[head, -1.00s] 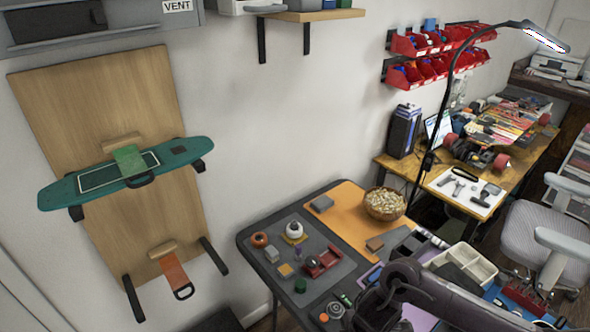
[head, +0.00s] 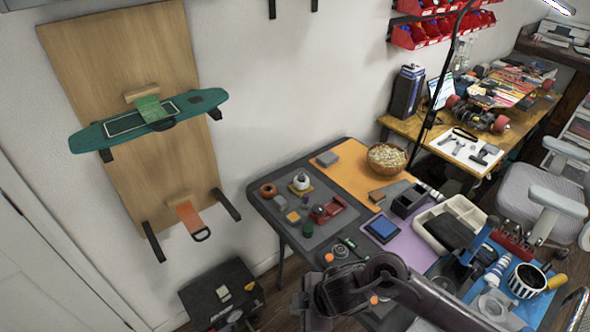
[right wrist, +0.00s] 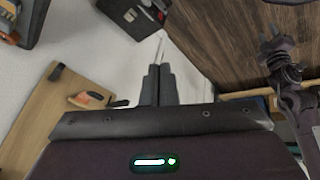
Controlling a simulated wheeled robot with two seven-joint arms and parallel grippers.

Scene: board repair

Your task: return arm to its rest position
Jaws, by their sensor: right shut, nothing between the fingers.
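My right arm comes in from the lower right in the head view, over the near edge of the worktable. Its dark gripper (head: 308,305) points down in front of the table edge, with the fingertips hard to make out there. In the right wrist view the two dark fingers (right wrist: 159,78) are together with nothing between them, pointing toward the floor.
A black toolbox (head: 222,293) stands on the floor left of the gripper. A teal skateboard (head: 190,106) hangs on a wooden wall board. Floor between toolbox and table looks open.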

